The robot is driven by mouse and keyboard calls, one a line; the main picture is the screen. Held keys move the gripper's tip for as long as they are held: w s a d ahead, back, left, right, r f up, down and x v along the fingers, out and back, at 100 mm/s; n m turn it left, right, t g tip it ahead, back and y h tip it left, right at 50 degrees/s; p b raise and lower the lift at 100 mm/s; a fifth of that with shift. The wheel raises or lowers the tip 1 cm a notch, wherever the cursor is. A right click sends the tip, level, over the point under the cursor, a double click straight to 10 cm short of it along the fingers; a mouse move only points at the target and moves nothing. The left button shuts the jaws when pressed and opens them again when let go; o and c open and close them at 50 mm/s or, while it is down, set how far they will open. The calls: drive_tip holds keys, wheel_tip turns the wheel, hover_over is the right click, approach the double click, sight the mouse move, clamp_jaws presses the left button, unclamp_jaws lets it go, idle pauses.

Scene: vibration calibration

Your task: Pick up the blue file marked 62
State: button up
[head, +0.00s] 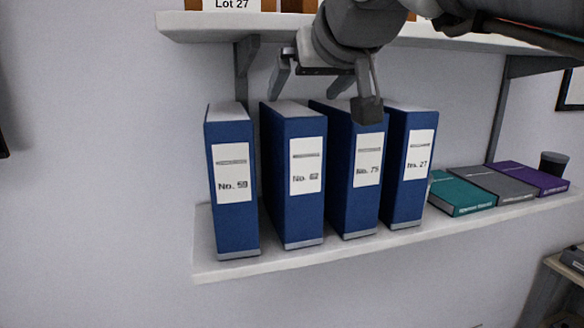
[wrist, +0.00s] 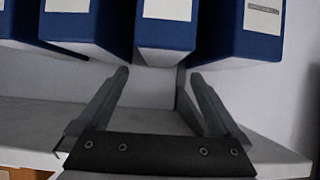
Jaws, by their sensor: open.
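The blue file marked No. 62 (head: 305,215) stands upright on the lower white shelf, second from left, with a white label on its spine. My gripper (head: 322,98) is open and empty, above the tops of the No. 62 file and the file to its right. One finger overlaps the top of the third file in the head view. In the wrist view my open gripper (wrist: 160,76) has nothing between its fingers. Blue files show along the top edge there, but their numbers cannot be read.
Similar blue files stand close by: No. 59 (head: 235,218) at left, No. 75 (head: 358,208) and No. 27 (head: 405,200) at right. Teal (head: 463,195), grey (head: 495,185) and purple (head: 528,178) books lie farther right, beside a dark cup (head: 553,163). An upper shelf (head: 200,28) is above.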

sight(290, 108)
drive_tip(key=x, duration=1)
drive_tip(key=shift+a+p, duration=0.2)
drive_tip(key=shift+p, duration=0.2)
clamp_jaws()
drive_tip(key=shift+r, duration=0.1)
